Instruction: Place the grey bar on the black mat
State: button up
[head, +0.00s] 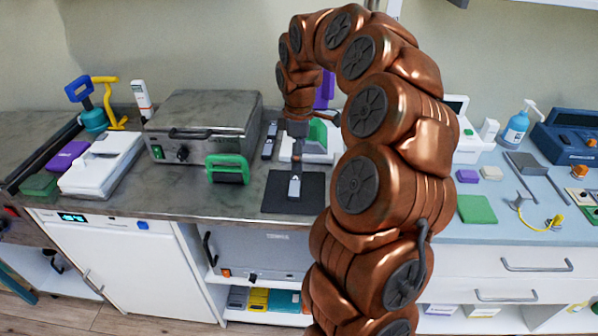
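The black mat (274,201) lies flat on the grey counter, near its front edge.
Two similar grey pieces (270,140) lie behind the mat, left of my gripper. A green-handled thing (228,169) and a metal box appliance (204,118) stand to the left. A white device (318,150) is close behind. My arm hides the counter to the right.

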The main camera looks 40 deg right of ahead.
jog(key=s+a+r+m, duration=0.35)
jog(key=s+a, duration=0.85)
jog(key=a, duration=0.4)
jog(key=s+a+f+m+g, duration=0.1)
jog(key=s+a+f+m, duration=0.1)
jog(key=s, duration=0.7)
jog(key=s+a+f+m, duration=0.2)
jog(key=s+a+m, duration=0.1)
jog(key=s, duration=0.5)
jog(key=shift+s+a+f+m+g, duration=0.2)
jog(key=shift+s+a+m+g, duration=0.2)
jog(key=shift+m, duration=0.25)
jog(key=shift+r+p, duration=0.4)
jog(key=shift+r, duration=0.15)
jog(key=shift+d, duration=0.15)
